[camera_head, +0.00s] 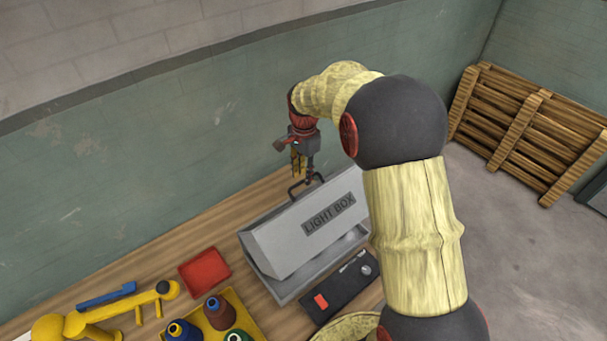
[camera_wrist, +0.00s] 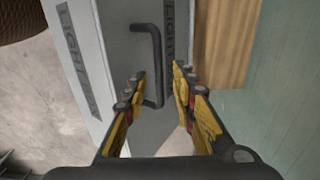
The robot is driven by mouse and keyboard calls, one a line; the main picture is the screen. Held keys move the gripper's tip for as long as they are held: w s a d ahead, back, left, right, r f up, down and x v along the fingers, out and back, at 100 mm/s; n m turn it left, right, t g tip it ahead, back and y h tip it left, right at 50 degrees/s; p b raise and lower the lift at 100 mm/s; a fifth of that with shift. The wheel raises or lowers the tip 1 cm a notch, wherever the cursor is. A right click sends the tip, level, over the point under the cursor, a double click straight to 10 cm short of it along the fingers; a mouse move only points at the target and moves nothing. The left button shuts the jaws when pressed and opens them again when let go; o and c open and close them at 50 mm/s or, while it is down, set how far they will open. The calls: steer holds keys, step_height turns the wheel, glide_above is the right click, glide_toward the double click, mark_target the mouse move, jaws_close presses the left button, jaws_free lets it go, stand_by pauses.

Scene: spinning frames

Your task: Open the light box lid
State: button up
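The light box (camera_head: 285,240) is a grey metal box on the wooden bench, with a sloped lid face lettered LIGHT BOX. A dark bar handle (camera_head: 293,190) stands at its top rear edge. The handle also shows in the wrist view (camera_wrist: 156,55), and its lower end lies between my fingers. My gripper (camera_head: 300,172) points down just above the handle; in the wrist view its yellow-padded fingers (camera_wrist: 160,76) are apart, one on each side of the handle. I see no clear grip on it. The lid looks down; part of the box is hidden behind my arm.
A black control panel (camera_head: 342,288) with a red button sits in front of the box. A red tray (camera_head: 205,269), a yellow tray of thread spools (camera_head: 247,322) and a yellow tool (camera_head: 100,314) lie left. The green wall (camera_head: 150,180) is close behind. A wooden pallet (camera_head: 525,128) leans at right.

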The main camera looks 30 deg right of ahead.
steer(key=shift+f, duration=0.45)
steer(key=shift+c, duration=0.2)
jaws_close()
steer(key=shift+r, duration=0.1)
stand_by(0.4)
